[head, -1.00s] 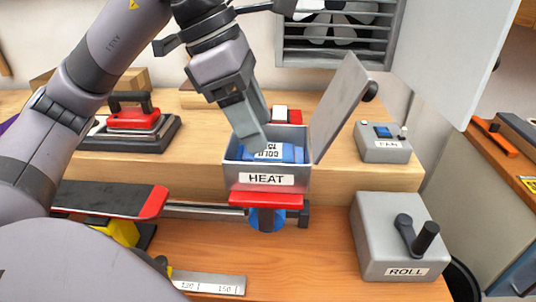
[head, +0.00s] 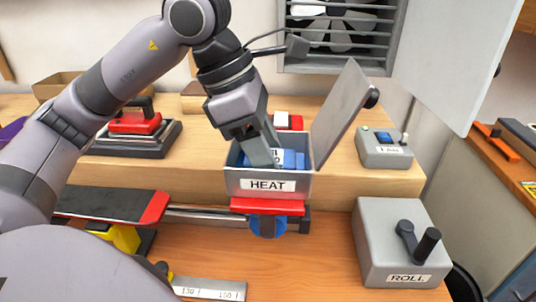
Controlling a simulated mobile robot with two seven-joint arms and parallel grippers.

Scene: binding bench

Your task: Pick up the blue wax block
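A blue block (head: 290,159) with a white, partly hidden printed label lies inside the open grey box marked HEAT (head: 240,184). It is the only blue block that I see in the box, and I cannot read its label well enough to tell whether it is wax. My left gripper (head: 268,158) points down into the box from above, its fingertips over or against the block. The fingers overlap in this view, so their opening and any contact are hidden. My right gripper is not in view.
The box's raised lid (head: 340,115) stands at its right side. A red-handled press (head: 136,122) is at the left, and a grey FAN switch box (head: 388,153) and a ROLL crank box (head: 385,250) are at the right. A steel ruler (head: 210,289) lies in front.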

